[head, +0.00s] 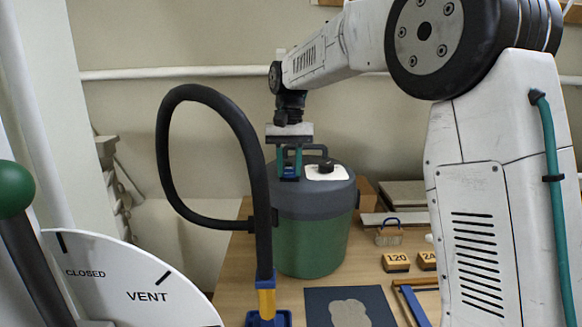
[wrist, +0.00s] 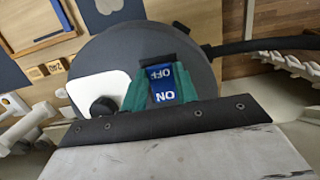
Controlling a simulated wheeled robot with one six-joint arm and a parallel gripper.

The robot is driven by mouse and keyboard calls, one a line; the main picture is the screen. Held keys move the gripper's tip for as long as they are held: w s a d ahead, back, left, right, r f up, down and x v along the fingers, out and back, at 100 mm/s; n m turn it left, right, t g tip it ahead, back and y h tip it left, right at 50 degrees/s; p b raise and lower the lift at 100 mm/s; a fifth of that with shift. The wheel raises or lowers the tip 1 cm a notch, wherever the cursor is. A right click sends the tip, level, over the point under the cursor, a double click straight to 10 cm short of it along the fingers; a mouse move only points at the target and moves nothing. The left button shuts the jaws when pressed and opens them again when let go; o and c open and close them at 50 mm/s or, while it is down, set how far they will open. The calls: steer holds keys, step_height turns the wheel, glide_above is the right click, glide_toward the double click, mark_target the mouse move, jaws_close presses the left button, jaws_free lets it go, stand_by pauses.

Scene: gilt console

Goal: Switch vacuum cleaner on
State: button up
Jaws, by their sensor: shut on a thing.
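The vacuum cleaner (head: 313,240) stands on the wooden table, with a green drum and a dark grey lid. Its lid (wrist: 110,50) fills the middle of the wrist view. A blue rocker switch (wrist: 165,84) on the lid carries the words OFF and ON; it also shows small in the head view (head: 290,173). The OFF half looks darker than the ON half; I cannot tell which side is pressed. My gripper (head: 290,166) points down at the lid, its teal fingers shut on the switch from both sides. The fingers hide the switch's edges.
A black knob (head: 326,165) on a white plate sits close beside my gripper. A black hose (head: 250,160) loops up at the left of the cleaner. A VENT dial (head: 130,280) stands at front left.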

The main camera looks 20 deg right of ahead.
steer(key=shift+w+d+r+g+y, duration=0.1)
steer(key=shift+w+g+y, duration=0.1)
steer(key=shift+g, duration=0.45)
steer(key=shift+w+g+y, duration=0.1)
steer(key=shift+g+y, duration=0.1)
steer(key=shift+g, duration=0.45)
steer(key=o, duration=1)
steer(key=v, duration=0.7)
steer(key=shift+w+d+r, duration=0.1)
steer(key=shift+r, duration=0.3)
